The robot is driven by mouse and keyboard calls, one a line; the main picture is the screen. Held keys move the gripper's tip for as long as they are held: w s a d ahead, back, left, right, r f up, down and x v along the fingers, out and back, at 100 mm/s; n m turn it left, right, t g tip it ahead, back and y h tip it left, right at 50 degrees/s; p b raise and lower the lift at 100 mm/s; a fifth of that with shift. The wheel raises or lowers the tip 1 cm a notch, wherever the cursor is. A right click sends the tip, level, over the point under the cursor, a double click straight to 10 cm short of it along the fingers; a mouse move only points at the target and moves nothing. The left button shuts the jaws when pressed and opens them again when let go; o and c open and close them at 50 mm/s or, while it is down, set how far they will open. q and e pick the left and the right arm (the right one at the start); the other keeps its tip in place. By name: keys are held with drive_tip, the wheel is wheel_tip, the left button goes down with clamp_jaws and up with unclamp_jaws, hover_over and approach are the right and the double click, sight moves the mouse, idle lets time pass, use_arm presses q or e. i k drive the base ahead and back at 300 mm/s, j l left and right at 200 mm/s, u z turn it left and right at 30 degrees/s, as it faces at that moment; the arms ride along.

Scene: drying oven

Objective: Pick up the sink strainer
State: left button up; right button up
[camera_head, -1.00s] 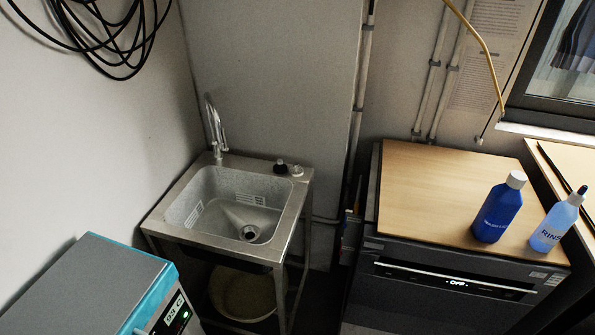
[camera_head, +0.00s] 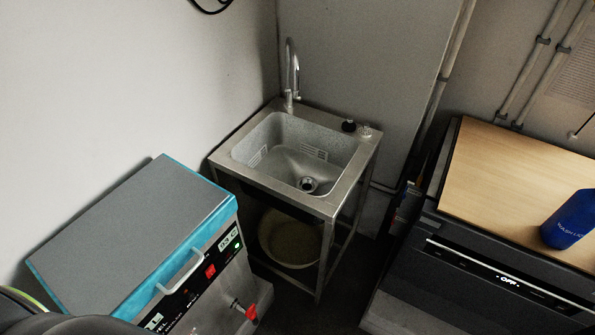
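A steel sink (camera_head: 228,158) stands against the back wall, with a round drain (camera_head: 309,184) in the floor of its basin. A metal ring shows at the drain, but I cannot tell whether it is the strainer. A small black piece (camera_head: 349,126) and a small pale metallic piece (camera_head: 366,131) sit on the sink's back right rim. Either could be a stopper or a strainer; they are too small to tell. Neither of my grippers shows in the head view.
A grey and teal oven-like device (camera_head: 130,235) with a red tap stands at the front left. A pale bowl (camera_head: 290,262) is under the sink. At right, a dark appliance (camera_head: 480,265) has a wooden top bearing a blue bottle (camera_head: 570,220). Dark floor (camera_head: 345,290) lies between.

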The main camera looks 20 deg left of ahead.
sight(363, 131)
drive_tip(key=i+l+z, duration=0.15)
drive_tip(key=l+z, duration=0.2)
drive_tip(key=i+l+z, duration=0.15)
drive_tip(key=z, duration=0.2)
drive_tip(key=i+l+z, duration=0.1)
drive_tip(key=i+z, duration=0.3)
drive_tip(key=k, duration=0.05)
